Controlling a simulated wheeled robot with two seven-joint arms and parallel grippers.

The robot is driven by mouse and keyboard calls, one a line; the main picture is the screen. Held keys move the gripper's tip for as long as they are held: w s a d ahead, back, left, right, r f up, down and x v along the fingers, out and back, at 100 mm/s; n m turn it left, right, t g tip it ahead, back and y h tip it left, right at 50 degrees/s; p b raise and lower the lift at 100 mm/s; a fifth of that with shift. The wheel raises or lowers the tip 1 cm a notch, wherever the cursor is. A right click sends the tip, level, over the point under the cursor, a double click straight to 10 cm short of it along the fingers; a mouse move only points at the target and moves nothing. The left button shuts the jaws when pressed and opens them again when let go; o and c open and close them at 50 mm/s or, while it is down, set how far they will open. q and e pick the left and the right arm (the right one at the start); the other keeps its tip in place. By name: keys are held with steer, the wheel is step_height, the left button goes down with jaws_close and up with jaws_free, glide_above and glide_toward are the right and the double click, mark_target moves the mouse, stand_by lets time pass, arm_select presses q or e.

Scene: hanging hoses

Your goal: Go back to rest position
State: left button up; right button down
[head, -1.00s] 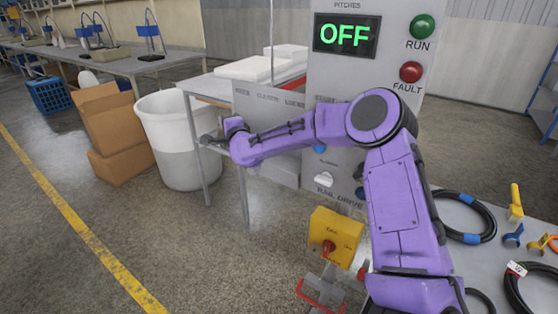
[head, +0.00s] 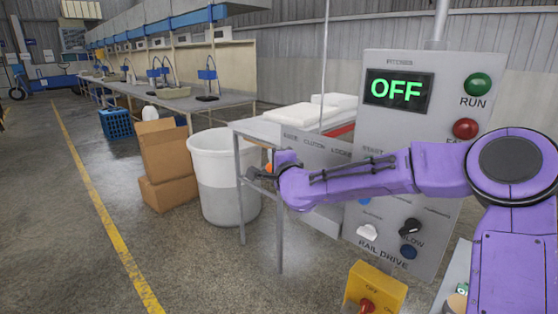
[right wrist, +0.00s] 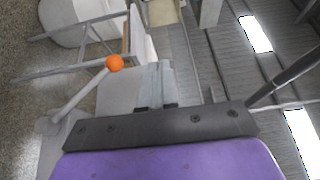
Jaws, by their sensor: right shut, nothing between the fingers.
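My right arm, purple, reaches in from the right in the head view, stretched leftwards in front of the grey control panel (head: 395,150). Its gripper (head: 252,174) is at the far left end of the arm, small and dark, in front of the white bin and table leg. In the right wrist view the gripper (right wrist: 155,83) has its two fingers together with nothing between them. The panel display (head: 398,90) reads OFF in green. My left gripper is in neither view.
An orange ball knob (right wrist: 115,63) on a grey lever stands near the gripper. A white bin (head: 222,165), cardboard boxes (head: 165,160) and a table with white slabs (head: 310,113) are behind. A yellow switch box (head: 375,289) stands low in front. The floor at left is clear.

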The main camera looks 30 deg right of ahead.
steer(key=shift+s+a+r, duration=0.15)
steer(key=shift+s+r, duration=0.55)
steer(key=shift+s, duration=0.35)
steer(key=shift+w, duration=0.15)
